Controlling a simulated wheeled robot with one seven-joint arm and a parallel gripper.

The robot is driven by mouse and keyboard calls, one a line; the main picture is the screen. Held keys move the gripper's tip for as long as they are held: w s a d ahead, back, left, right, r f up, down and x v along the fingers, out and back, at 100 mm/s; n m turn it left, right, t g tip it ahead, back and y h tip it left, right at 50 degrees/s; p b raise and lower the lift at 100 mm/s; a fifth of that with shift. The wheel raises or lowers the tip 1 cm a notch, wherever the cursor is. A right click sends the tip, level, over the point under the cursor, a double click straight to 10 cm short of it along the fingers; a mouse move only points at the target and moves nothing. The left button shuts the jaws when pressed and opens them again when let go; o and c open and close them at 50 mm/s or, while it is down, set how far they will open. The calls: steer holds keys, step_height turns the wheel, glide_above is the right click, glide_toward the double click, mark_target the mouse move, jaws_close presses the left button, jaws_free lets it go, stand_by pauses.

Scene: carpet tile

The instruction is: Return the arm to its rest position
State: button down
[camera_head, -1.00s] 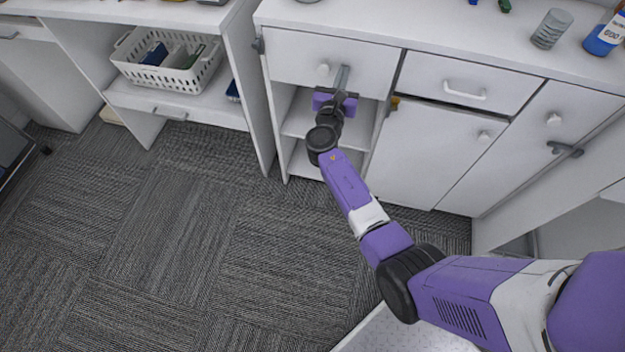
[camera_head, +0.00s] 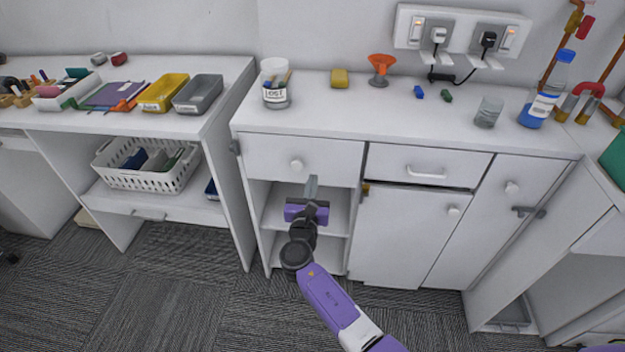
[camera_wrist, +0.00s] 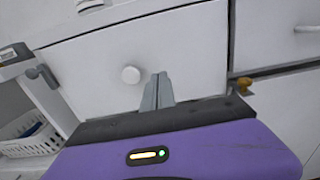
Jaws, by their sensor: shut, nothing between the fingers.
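My gripper (camera_head: 311,187) is in front of the open shelf space of the white cabinet, just below the drawer with a round knob (camera_head: 296,164). Its fingers are shut together with nothing between them. In the wrist view the shut fingertips (camera_wrist: 158,91) point at the white drawer front, a little right of and below the round knob (camera_wrist: 130,75). My purple arm (camera_head: 328,299) reaches out from the bottom of the head view toward the cabinet.
A white basket (camera_head: 147,178) sits on a shelf at left. A cabinet door (camera_head: 408,238) stands right of the shelves. Carpet floor (camera_head: 150,300) is clear at lower left.

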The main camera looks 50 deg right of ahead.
steer(key=v, duration=0.8)
steer(key=w+a+m+t+y, duration=0.2)
steer(key=w+a+m+y, duration=0.1)
steer(key=m, duration=0.1)
steer(key=s+a+f+m+t+y, duration=0.2)
steer(key=s+a+m+y, duration=0.65)
steer(key=a, duration=0.25)
steer(key=s+a+r+m+y, duration=0.1)
steer(key=s+r+m, duration=0.3)
steer(key=s, duration=0.6)
steer(key=s+a+r+m+y, duration=0.1)
steer(key=s+a+r+m, duration=0.2)
steer(key=s, duration=0.7)
steer(key=s+a+r+m+y, duration=0.1)
steer(key=s+r+m, duration=0.4)
steer(key=s, duration=0.5)
steer(key=shift+a+m, duration=0.35)
steer(key=shift+a, duration=0.35)
